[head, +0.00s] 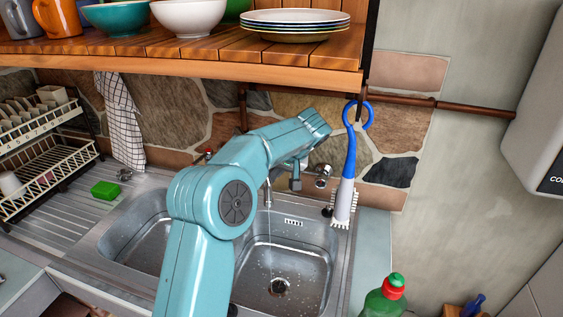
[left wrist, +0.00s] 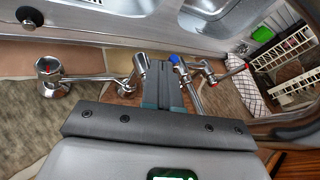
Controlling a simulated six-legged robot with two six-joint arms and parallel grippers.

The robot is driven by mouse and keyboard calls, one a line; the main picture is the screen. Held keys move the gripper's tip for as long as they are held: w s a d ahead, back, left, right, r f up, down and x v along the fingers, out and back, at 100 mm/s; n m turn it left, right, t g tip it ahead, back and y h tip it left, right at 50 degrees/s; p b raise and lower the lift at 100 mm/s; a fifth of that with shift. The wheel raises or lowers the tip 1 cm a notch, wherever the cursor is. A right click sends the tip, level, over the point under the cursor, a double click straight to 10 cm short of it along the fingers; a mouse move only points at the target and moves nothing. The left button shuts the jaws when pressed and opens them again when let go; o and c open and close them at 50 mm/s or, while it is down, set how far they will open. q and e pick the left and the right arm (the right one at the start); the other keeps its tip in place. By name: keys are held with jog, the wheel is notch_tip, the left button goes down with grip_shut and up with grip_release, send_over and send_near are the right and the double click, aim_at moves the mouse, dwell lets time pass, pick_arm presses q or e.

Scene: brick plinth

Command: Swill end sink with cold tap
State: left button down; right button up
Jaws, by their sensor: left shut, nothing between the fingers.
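The right-hand sink basin (head: 290,262) is steel, with a dark drain (head: 279,287) and wet spots over its floor. A chrome spout (head: 268,192) hangs over it, and a thin pale line of water seems to fall below it. My left gripper (head: 296,180) is shut and empty at the taps behind the basin, partly hidden by my arm. In the left wrist view its fingers (left wrist: 172,85) are close beside a chrome tap part with a blue mark (left wrist: 175,60). A chrome tap (left wrist: 50,78) stands to the left there. A red-marked tap (left wrist: 243,69) is to the right. Contact is unclear.
A blue-handled brush (head: 347,165) hangs right of the taps. A wooden shelf (head: 200,61) with bowls and plates is above my arm. A dish rack (head: 45,165) and green sponge (head: 105,189) are left.

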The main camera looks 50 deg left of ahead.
pick_arm(q)
jog(key=a+m+b, duration=0.1)
jog(key=s+a+f+m+t+b, duration=0.1)
jog(key=m+b, duration=0.1)
jog(key=shift+s+f+t, duration=0.1)
jog(key=shift+t, duration=0.2)
dwell(0.5)
dwell(0.3)
